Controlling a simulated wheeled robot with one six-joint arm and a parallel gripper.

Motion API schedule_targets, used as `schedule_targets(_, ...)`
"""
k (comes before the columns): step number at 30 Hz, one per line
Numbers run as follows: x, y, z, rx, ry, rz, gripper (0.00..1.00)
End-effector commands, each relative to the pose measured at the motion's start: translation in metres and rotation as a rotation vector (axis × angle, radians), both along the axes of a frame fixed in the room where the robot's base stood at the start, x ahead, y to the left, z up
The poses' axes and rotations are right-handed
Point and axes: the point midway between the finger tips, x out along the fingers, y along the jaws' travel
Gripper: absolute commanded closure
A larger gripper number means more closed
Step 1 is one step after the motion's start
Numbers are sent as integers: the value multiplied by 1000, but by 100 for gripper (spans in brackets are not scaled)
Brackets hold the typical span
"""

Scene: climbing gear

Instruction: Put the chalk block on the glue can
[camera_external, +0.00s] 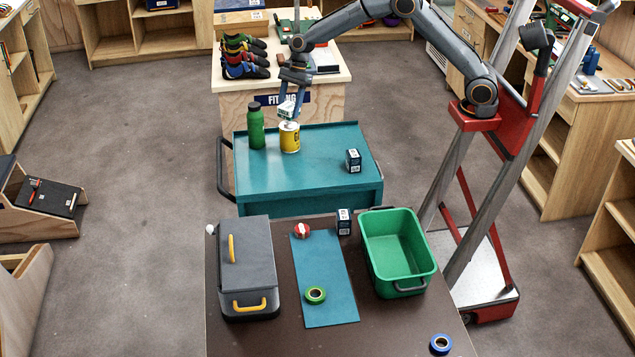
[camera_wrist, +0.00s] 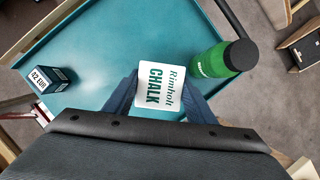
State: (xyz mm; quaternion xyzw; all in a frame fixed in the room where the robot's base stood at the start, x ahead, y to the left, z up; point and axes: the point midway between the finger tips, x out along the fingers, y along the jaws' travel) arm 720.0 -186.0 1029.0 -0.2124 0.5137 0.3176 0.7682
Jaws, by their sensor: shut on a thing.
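The chalk block (camera_external: 286,109) is white with green lettering. My gripper (camera_external: 290,96) is shut on it, with a finger on each side. In the wrist view the chalk block (camera_wrist: 160,86) fills the space between the blue fingers. The glue can (camera_external: 289,137) is yellow and stands upright on the teal cart top. The block is at the can's top, slightly to the left in the external view; I cannot tell whether it touches the can. In the wrist view the can is hidden behind the block and gripper.
A green bottle (camera_external: 256,126) stands close to the left of the can on the teal cart (camera_external: 320,180). A small dark box (camera_external: 353,160) stands at the cart's right. Behind is a bench with climbing shoes (camera_external: 245,58). In front are a grey toolbox (camera_external: 246,265) and green bin (camera_external: 398,245).

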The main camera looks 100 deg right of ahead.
Motion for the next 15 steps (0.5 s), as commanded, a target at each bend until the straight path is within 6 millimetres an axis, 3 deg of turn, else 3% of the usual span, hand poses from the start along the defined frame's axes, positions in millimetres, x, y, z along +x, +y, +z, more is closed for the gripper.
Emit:
schedule_targets(12, 0, 1, -40, 1, 1, 0, 72)
schedule_targets(15, 0, 0, -42, 0, 0, 1, 72)
